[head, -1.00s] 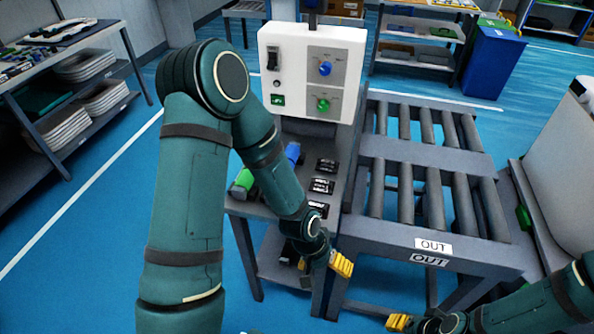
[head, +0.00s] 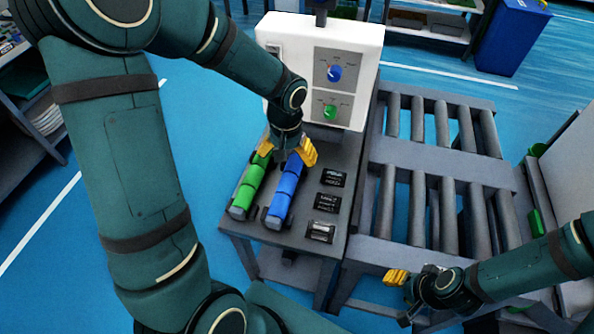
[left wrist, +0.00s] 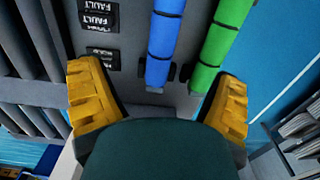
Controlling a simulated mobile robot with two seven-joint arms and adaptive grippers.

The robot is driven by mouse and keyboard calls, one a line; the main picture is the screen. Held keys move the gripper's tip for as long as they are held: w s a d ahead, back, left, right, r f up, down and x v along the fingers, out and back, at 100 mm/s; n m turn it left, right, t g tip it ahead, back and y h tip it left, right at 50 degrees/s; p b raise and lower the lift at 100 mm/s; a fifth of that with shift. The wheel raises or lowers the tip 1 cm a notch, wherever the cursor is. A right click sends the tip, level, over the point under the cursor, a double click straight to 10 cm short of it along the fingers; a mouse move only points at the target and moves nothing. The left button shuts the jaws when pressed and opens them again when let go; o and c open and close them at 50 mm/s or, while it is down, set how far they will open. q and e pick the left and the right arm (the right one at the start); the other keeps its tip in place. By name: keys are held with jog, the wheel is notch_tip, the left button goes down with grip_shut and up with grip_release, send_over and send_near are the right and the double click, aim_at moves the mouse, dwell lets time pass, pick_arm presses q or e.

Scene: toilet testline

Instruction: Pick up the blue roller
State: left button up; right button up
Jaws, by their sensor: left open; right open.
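The blue roller (head: 284,190) lies on a small grey table, with a green roller (head: 248,187) to its left. My left gripper (head: 287,150) is open, above the far end of the blue roller, and its fingers hide part of that end. In the left wrist view the blue roller (left wrist: 166,35) lies ahead between the two open yellow fingers (left wrist: 158,105), with the green roller (left wrist: 222,35) to its right near the right finger. I cannot tell the exact height above the roller. My right gripper (head: 397,292) is at the lower right, away from the rollers, by the conveyor's front.
A white control box (head: 318,62) with a blue and a green knob stands behind the rollers. Several black label blocks (head: 327,202) sit right of the blue roller. A roller conveyor (head: 440,160) fills the right. The blue floor (head: 200,170) is open left of the table.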

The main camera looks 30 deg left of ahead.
aim_at(286, 182)
pick_arm(q)
notch_tip(286, 182, down, 8)
jog(key=shift+f+b, duration=0.25)
jog(key=shift+b, duration=0.65)
jog(key=shift+w+a+f+b, duration=0.1)
jog(key=shift+a+f+b, duration=0.1)
jog(key=shift+f, duration=0.7)
jog(key=shift+w+a+f+b, duration=0.1)
jog(key=shift+f+b, duration=0.1)
jog(key=shift+f, duration=0.65)
jog(key=shift+w+a+f+b, duration=0.1)
jog(key=shift+a+f+b, duration=0.1)
jog(key=shift+f, duration=0.7)
pick_arm(e)
jog(key=f, duration=0.2)
jog(key=shift+s+a+f, duration=0.1)
jog(key=shift+s+f, duration=0.2)
jog(key=shift+f, duration=0.1)
pick_arm(q)
jog(key=c, duration=1.4)
